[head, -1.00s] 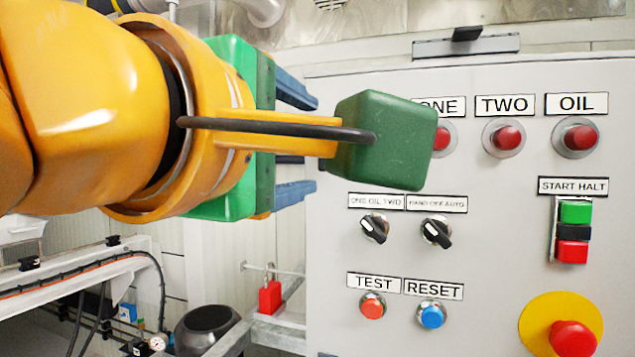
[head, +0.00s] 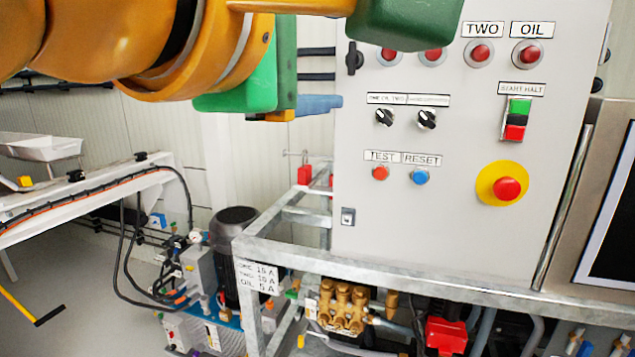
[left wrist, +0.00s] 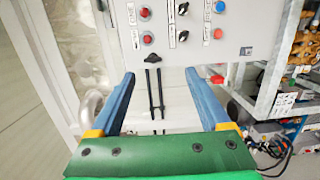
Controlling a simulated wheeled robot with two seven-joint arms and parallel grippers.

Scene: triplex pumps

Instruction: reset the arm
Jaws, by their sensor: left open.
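My left arm comes in at the top left of the head view. My left gripper (head: 322,60) has a green palm and one blue finger in sight; the other finger is not seen there. In the left wrist view, both blue fingers of the gripper (left wrist: 159,75) stand wide apart with nothing between them. Beyond them is the grey control panel (head: 370,220), which also shows in the wrist view (left wrist: 238,20). The gripper looks apart from the panel. My right gripper is not in view.
The panel bears a red emergency button (head: 507,188), a blue reset button (head: 420,177) and black selector knobs (head: 427,118). A metal frame (head: 420,281) with brass pump parts (head: 343,305) is below. A white beam (head: 95,208) stands at left, with open floor (head: 80,310) near it.

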